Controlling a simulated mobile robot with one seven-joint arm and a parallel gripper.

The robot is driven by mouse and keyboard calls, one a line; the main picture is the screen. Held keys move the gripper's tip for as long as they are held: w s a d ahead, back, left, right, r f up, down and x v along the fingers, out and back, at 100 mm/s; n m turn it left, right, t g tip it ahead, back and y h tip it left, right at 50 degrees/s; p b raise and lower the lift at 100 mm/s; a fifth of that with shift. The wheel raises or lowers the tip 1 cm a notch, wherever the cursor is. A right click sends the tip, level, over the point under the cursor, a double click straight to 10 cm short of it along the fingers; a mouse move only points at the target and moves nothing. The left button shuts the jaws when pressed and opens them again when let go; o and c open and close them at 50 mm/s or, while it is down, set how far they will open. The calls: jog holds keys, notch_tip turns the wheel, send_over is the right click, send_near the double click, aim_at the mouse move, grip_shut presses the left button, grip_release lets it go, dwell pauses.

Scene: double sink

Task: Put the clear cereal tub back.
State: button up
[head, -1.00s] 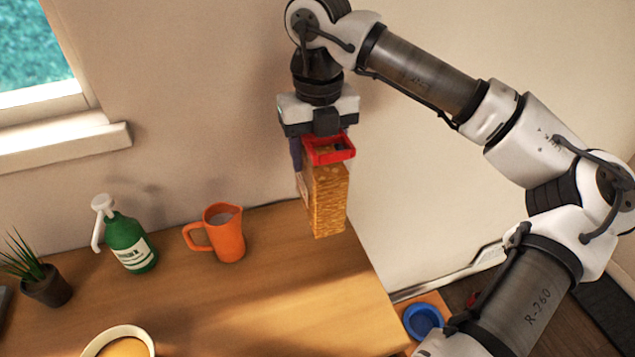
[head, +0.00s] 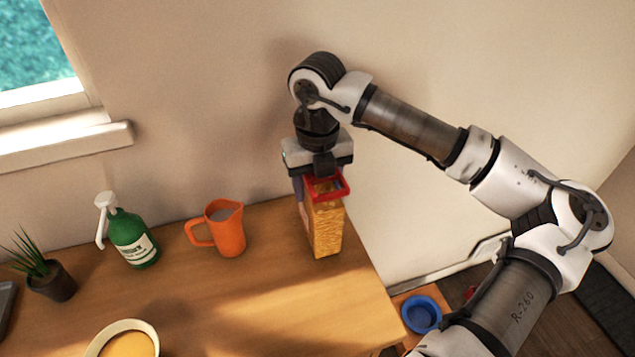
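The clear cereal tub (head: 327,231) is full of golden cereal and has a red rim at its top. It is upright at the back right of the wooden counter. My gripper (head: 318,184) points down over the tub, with its fingers at the red top, and appears closed on it. The tub's base is at or just above the counter; I cannot tell which.
An orange jug (head: 224,232) stands left of the tub, then a green pump bottle (head: 131,238) and a potted plant (head: 49,279). A bowl (head: 125,341) is at the front of the wooden counter (head: 260,300). A blue bowl (head: 421,314) sits lower, beyond the right edge.

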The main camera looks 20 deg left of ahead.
jog(key=o, duration=1.3)
notch_tip(320, 180, up, 12)
jog(key=shift+r+b, duration=0.1)
jog(key=shift+b, duration=0.7)
